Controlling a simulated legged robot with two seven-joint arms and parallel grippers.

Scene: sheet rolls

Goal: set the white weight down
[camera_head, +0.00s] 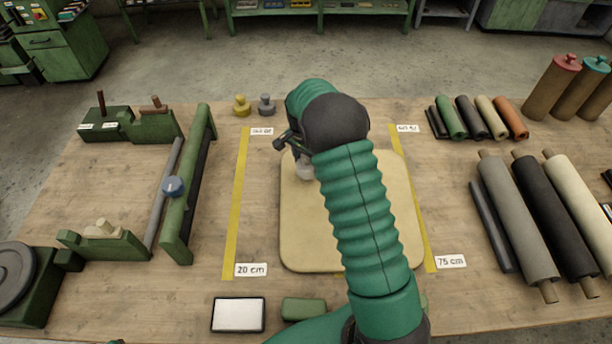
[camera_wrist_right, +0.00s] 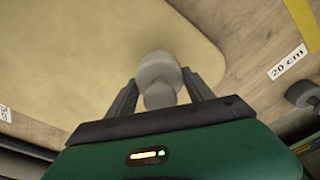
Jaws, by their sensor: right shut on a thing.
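The white weight (camera_wrist_right: 158,72) shows in the right wrist view between the two fingers of my right gripper (camera_wrist_right: 160,90), which is shut on it. In the head view the white weight (camera_head: 304,170) shows only in part, beside my right wrist, over the far left part of the cream mat (camera_head: 300,240). My right arm hides the rest of it. I cannot tell whether its base touches the mat or hangs just above it. My left gripper is not in view.
A yellow weight (camera_head: 242,105) and a grey weight (camera_head: 265,105) stand beyond the mat. Yellow strips (camera_head: 236,205) flank it. A green frame (camera_head: 188,190) stands at left; several rolls (camera_head: 520,215) lie at right. A white-topped tray (camera_head: 238,315) lies near the front edge.

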